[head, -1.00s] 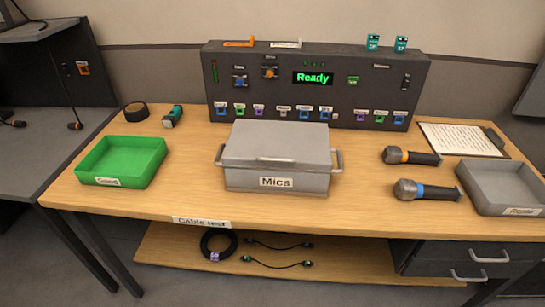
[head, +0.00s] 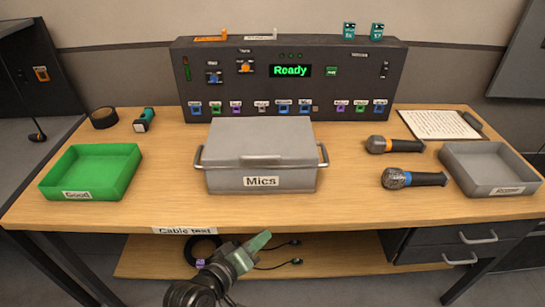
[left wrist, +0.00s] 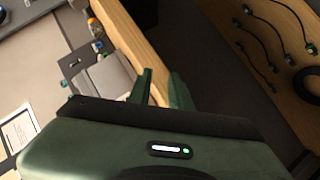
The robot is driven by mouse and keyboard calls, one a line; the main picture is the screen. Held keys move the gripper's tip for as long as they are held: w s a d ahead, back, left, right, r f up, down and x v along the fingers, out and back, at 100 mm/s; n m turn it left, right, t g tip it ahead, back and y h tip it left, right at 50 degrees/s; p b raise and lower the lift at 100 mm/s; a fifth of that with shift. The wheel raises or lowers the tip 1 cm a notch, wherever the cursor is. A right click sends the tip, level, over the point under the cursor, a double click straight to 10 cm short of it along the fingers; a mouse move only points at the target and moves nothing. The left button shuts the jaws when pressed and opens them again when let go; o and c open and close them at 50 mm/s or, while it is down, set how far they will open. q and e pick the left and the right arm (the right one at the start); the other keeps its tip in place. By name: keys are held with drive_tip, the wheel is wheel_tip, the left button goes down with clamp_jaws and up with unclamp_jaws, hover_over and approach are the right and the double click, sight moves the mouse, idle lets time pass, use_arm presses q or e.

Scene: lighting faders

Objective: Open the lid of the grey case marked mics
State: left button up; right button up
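The grey case marked Mics (head: 262,165) stands on the middle of the table in the head view. Its lid (head: 262,138) is down, and a handle shows at each side. My left gripper (head: 262,239) is in front of the table's front edge, below the case and apart from it. In the left wrist view its two green fingers (left wrist: 160,90) stand apart with nothing between them, so it is open. My right gripper is in neither view.
A green tray (head: 92,172) is left of the case. Two microphones (head: 395,145) and a grey tray (head: 490,168) are at right. A dark control panel (head: 285,80) stands behind. Cables lie on the lower shelf (head: 345,258). Table in front of the case is clear.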

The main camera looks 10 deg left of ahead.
use_arm(q)
wheel_tip(320, 180, up, 4)
drive_tip(key=n+t+y, duration=0.1)
drive_tip(key=n+t, duration=0.6)
drive_tip(key=n, duration=0.1)
approach(260, 158)
drive_tip(key=w, duration=0.3)
drive_tip(key=p+x, duration=0.1)
drive_tip(key=x, duration=0.6)
drive_tip(key=shift+w+d+r, duration=0.15)
drive_tip(key=shift+w+d, duration=0.05)
drive_tip(key=shift+w, duration=0.05)
drive_tip(key=shift+g, duration=0.3)
clamp_jaws()
